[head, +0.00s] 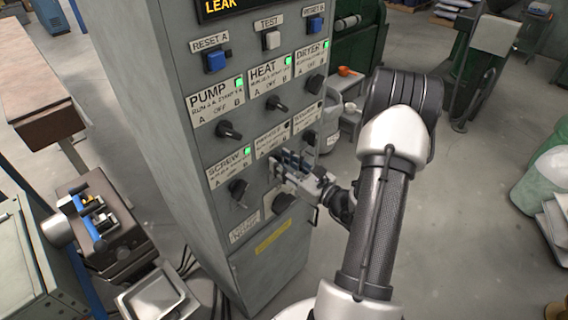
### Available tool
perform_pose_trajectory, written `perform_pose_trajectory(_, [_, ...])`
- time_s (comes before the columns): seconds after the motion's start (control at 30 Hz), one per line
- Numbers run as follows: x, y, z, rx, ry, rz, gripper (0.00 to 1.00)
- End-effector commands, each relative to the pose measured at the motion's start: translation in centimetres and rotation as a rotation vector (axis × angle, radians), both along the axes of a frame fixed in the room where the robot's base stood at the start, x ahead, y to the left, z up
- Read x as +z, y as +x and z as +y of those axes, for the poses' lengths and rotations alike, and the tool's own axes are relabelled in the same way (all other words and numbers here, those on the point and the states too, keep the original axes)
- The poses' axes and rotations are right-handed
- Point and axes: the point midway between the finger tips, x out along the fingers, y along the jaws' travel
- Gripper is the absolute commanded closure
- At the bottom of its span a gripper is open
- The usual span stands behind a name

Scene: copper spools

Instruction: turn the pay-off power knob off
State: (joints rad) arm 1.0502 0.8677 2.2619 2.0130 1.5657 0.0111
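The grey control cabinet (200,130) carries rows of black rotary knobs under white labels. The lower row has a label reading SCREW (229,165), a middle label (271,139) and a right label (307,118); the last two are too small to read surely, so I cannot confirm which is pay-off. My gripper (283,166) is at the panel front, below the middle label, and covers the spot where that label's knob would be. Whether its fingers touch or hold a knob is hidden. The SCREW knob (238,189) and the right knob (309,138) show on either side.
Above are the PUMP knob (228,131), HEAT knob (275,103) and DRYER knob (315,83), with green lamps lit. Another knob (283,201) sits just under my gripper. Blue and white buttons line the top. Open floor (480,210) lies to the right.

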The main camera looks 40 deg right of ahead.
Motion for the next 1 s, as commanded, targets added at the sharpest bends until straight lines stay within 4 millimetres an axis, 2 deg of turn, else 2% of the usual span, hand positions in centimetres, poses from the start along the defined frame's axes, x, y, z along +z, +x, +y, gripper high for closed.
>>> perform_pose_trajectory(0.27, [0.0, -0.6, -0.1, -0.003, 0.000, 0.000, 0.68])
perform_pose_trajectory(0.37, [0.0, -2.0, -0.3, -0.005, 0.001, 0.001, 0.68])
perform_pose_trajectory(0.7, [0.0, -9.1, -0.9, -0.006, 0.001, 0.000, 0.68])
perform_pose_trajectory(0.8, [0.0, -10.6, -1.0, -0.005, 0.000, 0.000, 0.68])
perform_pose_trajectory(1.0, [0.0, -11.9, -1.0, -0.001, 0.000, 0.000, 0.68])
